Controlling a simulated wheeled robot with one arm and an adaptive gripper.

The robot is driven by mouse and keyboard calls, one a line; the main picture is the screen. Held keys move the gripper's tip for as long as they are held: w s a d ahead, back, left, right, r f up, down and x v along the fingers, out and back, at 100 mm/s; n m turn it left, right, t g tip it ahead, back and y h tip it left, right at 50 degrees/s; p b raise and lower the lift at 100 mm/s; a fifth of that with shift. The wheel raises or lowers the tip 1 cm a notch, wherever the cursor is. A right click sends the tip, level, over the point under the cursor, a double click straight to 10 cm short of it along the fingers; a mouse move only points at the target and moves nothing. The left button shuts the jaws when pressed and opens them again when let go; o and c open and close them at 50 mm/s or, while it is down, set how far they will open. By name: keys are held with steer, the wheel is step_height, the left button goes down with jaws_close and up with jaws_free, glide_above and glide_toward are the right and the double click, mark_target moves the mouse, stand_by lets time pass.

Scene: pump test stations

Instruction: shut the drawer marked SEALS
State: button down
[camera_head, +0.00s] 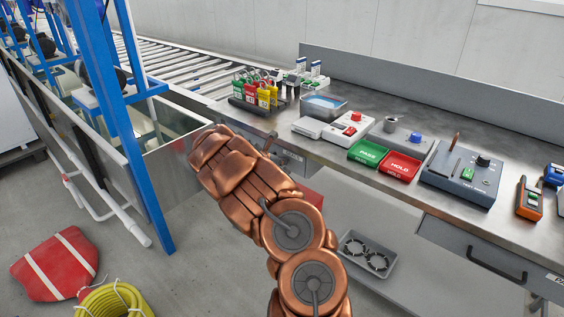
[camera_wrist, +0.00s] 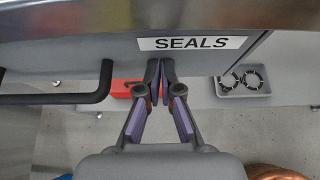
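The drawer front marked SEALS (camera_wrist: 215,62) is close ahead in the wrist view, under the bench edge, with its white label (camera_wrist: 193,43) above and right of my fingertips. Its dark bar handle (camera_wrist: 60,98) sticks out at the left. My gripper (camera_wrist: 160,78) is shut and empty, its tips together just below the label, right of the handle. I cannot tell whether the tips touch the front.
The metal bench (camera_head: 345,185) carries padlocks, trays and test devices. A second drawer with a handle (camera_head: 497,265) is at the right. A grey tray with black rings (camera_head: 367,256) sits below. A blue frame (camera_head: 125,130) stands left; yellow hose (camera_head: 112,300) lies on the floor.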

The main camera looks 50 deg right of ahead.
steer(key=shift+s+d+r, duration=0.25)
steer(key=shift+d, duration=0.05)
steer(key=a+f+v, duration=0.1)
steer(key=f+v, duration=0.1)
steer(key=v, duration=1.1)
steer(key=shift+w+a+p, duration=0.3)
steer(key=shift+a, duration=0.2)
